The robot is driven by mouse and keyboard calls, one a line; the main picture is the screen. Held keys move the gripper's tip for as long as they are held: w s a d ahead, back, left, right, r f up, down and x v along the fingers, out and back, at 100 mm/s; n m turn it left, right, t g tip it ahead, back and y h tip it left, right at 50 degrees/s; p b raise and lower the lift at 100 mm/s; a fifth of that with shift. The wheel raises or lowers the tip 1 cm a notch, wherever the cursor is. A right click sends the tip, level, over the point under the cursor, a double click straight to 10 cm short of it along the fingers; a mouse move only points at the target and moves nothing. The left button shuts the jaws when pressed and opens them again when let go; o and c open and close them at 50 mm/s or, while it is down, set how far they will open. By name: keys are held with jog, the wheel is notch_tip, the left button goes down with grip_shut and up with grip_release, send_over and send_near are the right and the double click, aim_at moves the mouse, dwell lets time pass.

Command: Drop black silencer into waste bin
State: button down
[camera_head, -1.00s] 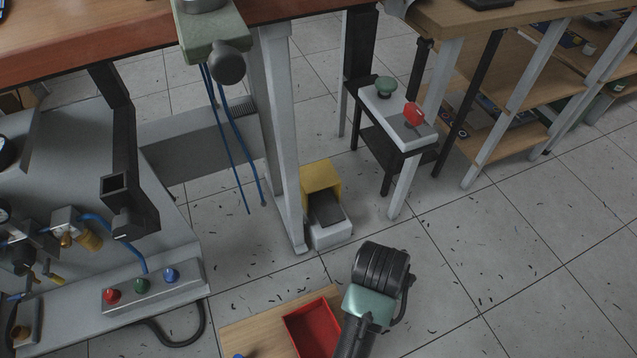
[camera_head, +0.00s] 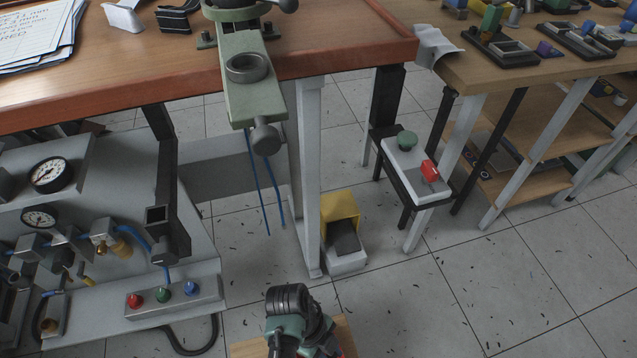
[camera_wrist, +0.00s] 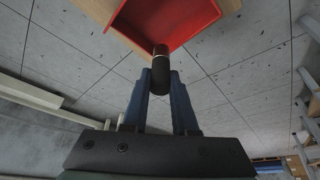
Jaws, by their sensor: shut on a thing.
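In the wrist view, my gripper (camera_wrist: 160,80) has its two blue fingers closed on the black silencer (camera_wrist: 161,62), a short black cylinder with a thin pale ring. The silencer sticks out past the fingertips. A red open-topped tray (camera_wrist: 205,14) is beyond the silencer at the top of the wrist view, partly cut off by the frame. I cannot tell whether it is the waste bin. In the head view my arm hides the gripper, the silencer and most of the tray.
The tray is on a wooden surface (camera_head: 248,348). A wooden workbench (camera_head: 330,50) with a green vise (camera_head: 250,90) stands ahead. A pneumatic panel (camera_head: 95,185) is at left, a yellow pedal (camera_head: 340,207) on the floor, and a button stand (camera_head: 402,172) at right.

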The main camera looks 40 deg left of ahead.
notch_tip(320, 180, down, 6)
jog(key=s+m+b, duration=0.1)
jog(key=b, duration=0.4)
jog(key=shift+s+f+g+b, duration=0.25)
jog(key=shift+s+g+b, duration=0.05)
jog(key=shift+b, duration=0.1)
jog(key=c, duration=0.6)
grip_release()
jog(key=p+v, duration=0.5)
jog(key=v, duration=0.8)
jog(key=shift+d+p, duration=0.1)
jog(key=shift+p, duration=0.2)
